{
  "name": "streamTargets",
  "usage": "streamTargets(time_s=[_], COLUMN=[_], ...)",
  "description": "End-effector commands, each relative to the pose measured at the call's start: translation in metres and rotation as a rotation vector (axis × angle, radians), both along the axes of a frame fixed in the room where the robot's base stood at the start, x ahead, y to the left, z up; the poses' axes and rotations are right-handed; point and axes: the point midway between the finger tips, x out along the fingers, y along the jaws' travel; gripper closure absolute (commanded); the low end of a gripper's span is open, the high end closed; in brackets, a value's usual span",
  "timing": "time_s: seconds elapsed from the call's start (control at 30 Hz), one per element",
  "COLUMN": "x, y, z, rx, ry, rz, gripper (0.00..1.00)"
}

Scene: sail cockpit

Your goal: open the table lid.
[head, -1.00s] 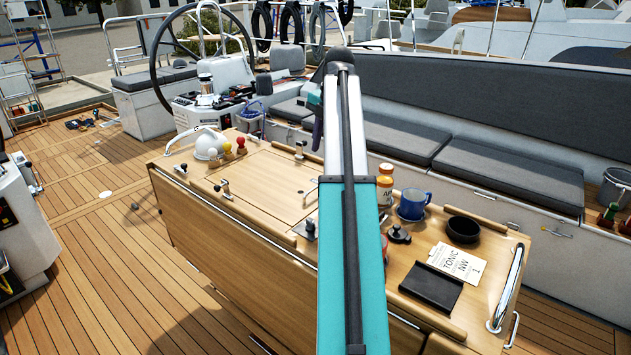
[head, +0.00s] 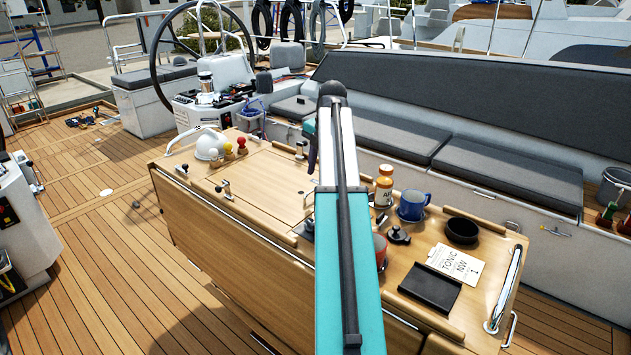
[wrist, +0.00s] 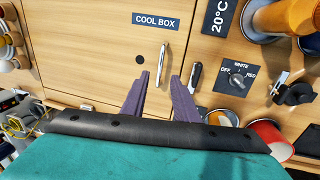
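The table lid (head: 258,182) is a flat wooden panel in the middle of the table and looks closed. In the wrist view the wooden panel (wrist: 95,65) carries a COOL BOX label (wrist: 157,20). A slim metal handle (wrist: 163,60) stands near the label. In the head view my arm hides most of the gripper and the handle.
Beside the lid are a rotary switch (wrist: 237,78), a black latch knob (head: 399,235), a red mug (head: 381,248), a blue mug (head: 412,205) and a pill bottle (head: 384,187).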

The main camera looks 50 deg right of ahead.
Motion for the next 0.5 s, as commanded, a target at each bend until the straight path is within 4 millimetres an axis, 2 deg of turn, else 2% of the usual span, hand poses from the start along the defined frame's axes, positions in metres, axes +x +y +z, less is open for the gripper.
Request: streamTargets(time_s=[0.3, 0.5], x=[0.007, 0.010], y=[0.002, 0.002], z=[-0.035, -0.049], rx=[0.001, 0.000], ry=[0.001, 0.000], rz=[0.001, 0.001], gripper=[0.73, 0.73])
